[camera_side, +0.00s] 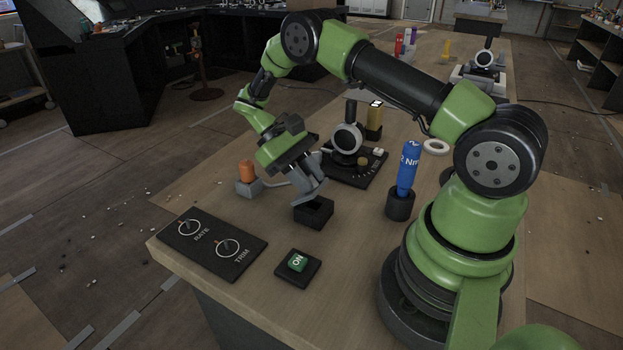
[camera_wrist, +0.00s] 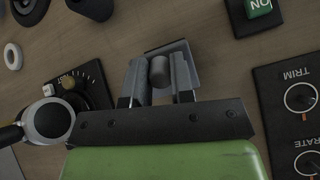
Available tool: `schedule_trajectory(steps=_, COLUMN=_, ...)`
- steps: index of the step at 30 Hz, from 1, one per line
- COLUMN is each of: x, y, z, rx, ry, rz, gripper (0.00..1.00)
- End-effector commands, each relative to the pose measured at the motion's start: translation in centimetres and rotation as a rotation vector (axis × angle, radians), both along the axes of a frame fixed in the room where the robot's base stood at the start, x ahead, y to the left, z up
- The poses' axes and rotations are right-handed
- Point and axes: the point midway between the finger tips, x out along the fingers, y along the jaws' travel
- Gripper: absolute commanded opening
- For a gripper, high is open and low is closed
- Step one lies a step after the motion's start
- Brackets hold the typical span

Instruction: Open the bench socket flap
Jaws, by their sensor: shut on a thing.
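The bench socket is a small black box (camera_side: 314,214) on the bench, right below my gripper (camera_side: 309,184) in the side view. In the wrist view, the flap shows as a grey plate (camera_wrist: 182,50) just past my fingertips, with a dark edge at its side. A short grey round knob (camera_wrist: 159,72) sits between my two fingers. My gripper is shut on this knob. My fingers hide part of the flap, and I cannot tell exactly how far it is tilted.
A green ON button (camera_side: 298,262) and a RATE/TRIM panel (camera_side: 207,245) lie near the front. An orange-topped fixture (camera_side: 247,171) stands left, a lever gauge (camera_side: 347,138) behind. A blue screwdriver (camera_side: 408,168) stands upright at the right in a black holder (camera_side: 400,206).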

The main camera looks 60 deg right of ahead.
Motion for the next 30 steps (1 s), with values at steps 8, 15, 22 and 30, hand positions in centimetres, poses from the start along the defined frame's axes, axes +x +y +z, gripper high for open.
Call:
schedule_trajectory(steps=8, x=0.63, y=-0.01, z=0.1, rx=-0.001, ry=0.09, rz=0.0, gripper=0.0)
schedule_trajectory(steps=15, x=0.79, y=-0.01, z=0.18, rx=0.0, ry=0.118, rz=0.001, gripper=0.0)
schedule_trajectory(steps=22, x=0.79, y=-0.01, z=0.2, rx=0.001, ry=0.12, rz=0.001, gripper=0.0)
schedule_trajectory(steps=30, x=0.78, y=0.01, z=0.2, rx=0.0, ry=0.121, rz=0.0, gripper=0.48)
